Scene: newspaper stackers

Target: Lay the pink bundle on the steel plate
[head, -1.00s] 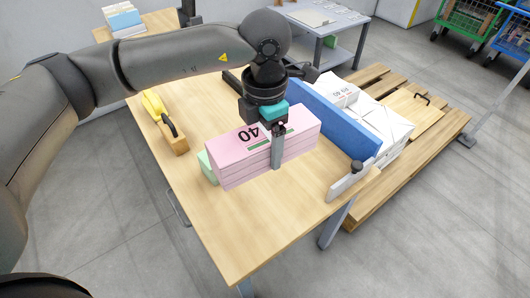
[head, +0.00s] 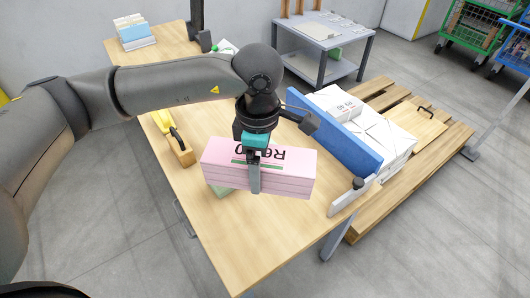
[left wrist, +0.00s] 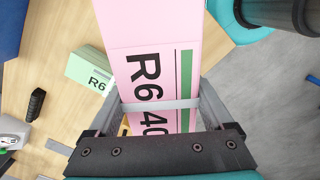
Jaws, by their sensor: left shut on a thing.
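The pink bundle (head: 290,172) is a strapped block with dark lettering and a green stripe. In the head view it hangs crosswise above the wooden table (head: 235,245), roughly level. My left gripper (head: 254,180) is shut on it near its middle, with one finger down the near side. In the left wrist view, the pink bundle (left wrist: 145,35) lies between both fingers of the left gripper (left wrist: 158,105). A pale flat plate (head: 315,28), apparently the steel plate, lies on the grey table at the back. My right gripper is not in view.
A green bundle (head: 222,191) lies on the table partly behind the pink one; it also shows in the left wrist view (left wrist: 88,68). A blue fence (head: 335,135) and white bundles (head: 385,140) stand at right.

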